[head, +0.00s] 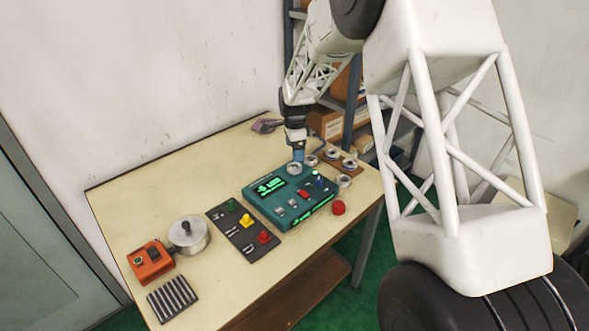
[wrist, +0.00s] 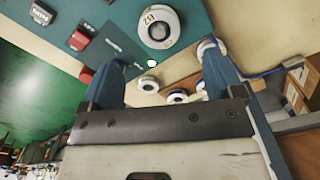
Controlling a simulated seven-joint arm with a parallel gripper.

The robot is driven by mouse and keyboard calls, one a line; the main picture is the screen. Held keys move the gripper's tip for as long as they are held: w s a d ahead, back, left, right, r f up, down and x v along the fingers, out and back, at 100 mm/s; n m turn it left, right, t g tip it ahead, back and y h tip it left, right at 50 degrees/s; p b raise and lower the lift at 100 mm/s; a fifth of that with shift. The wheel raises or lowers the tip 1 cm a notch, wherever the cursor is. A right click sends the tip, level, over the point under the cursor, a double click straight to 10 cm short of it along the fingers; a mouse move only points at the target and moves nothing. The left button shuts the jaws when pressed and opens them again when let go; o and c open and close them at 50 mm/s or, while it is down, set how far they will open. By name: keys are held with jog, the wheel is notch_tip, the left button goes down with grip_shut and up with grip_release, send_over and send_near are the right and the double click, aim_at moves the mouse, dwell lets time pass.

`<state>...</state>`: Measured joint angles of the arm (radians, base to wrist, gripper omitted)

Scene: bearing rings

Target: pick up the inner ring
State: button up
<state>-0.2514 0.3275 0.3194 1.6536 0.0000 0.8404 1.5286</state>
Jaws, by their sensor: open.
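My gripper (head: 297,158) is over the far corner of the teal console, its two blue fingers spread apart with nothing between them in the wrist view (wrist: 163,62). A round whitish part with a dark centre (head: 293,168) is at that corner, just under the fingertips; it also shows beyond the fingers in the wrist view (wrist: 159,27). Several pale ring-shaped parts are nearby: one (head: 311,160) beside the gripper, one (head: 343,181) near the console's right end, and others on a brown board (head: 341,159). I cannot tell which one is the inner ring.
The teal console (head: 262,186) has a green display, buttons and knobs. A red button (head: 338,208) is at its right. A dark switch panel (head: 243,232), a metal pot (head: 189,235), an orange box (head: 151,261) and a ribbed block (head: 173,299) are leftward. The table's left rear is clear.

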aim_at(295, 166)
jog(key=shift+f, duration=1.05)
jog(key=shift+f, duration=0.1)
jog(key=shift+f, duration=2.5)
jog(key=shift+c, duration=0.5)
jog(key=c, duration=1.1)
jog(key=shift+r, duration=0.25)
